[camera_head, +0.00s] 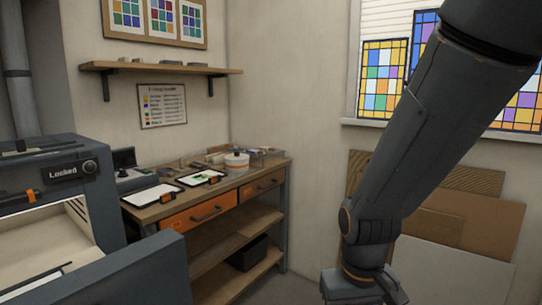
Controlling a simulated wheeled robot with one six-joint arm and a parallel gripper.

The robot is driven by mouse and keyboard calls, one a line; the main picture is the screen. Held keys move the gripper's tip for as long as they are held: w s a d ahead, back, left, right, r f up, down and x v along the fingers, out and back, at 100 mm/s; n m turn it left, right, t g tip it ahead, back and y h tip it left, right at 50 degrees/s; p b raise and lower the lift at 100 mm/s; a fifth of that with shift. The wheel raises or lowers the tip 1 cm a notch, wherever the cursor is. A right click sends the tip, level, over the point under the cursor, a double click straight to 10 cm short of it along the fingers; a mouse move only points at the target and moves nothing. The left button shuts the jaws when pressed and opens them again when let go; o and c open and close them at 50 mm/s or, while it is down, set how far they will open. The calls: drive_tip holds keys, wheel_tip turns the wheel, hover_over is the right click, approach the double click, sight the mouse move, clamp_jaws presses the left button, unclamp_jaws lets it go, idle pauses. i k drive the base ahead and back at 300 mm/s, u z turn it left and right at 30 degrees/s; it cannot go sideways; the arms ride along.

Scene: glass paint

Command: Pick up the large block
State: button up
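I cannot make out a large block for certain. Several small blocky items (190,163) lie at the back of the workbench (150,213), too small to tell apart. My arm comes down across the right side of the view, and its lower end is cut off by the bottom edge. My gripper's fingers are out of view, so I cannot see whether they hold anything.
A kiln-like cabinet (40,187) marked "Locked" stands at left, its front seemingly open. The bench holds two trays (203,178) and a white round pot (237,161). A black box (248,253) sits on the low shelf. Boards (440,225) lean at right.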

sight(218, 159)
drive_tip(key=z, duration=0.65)
drive_tip(key=i, duration=2.4)
drive_tip(key=u, duration=1.1)
drive_tip(key=i, duration=0.75)
drive_tip(key=u, duration=0.95)
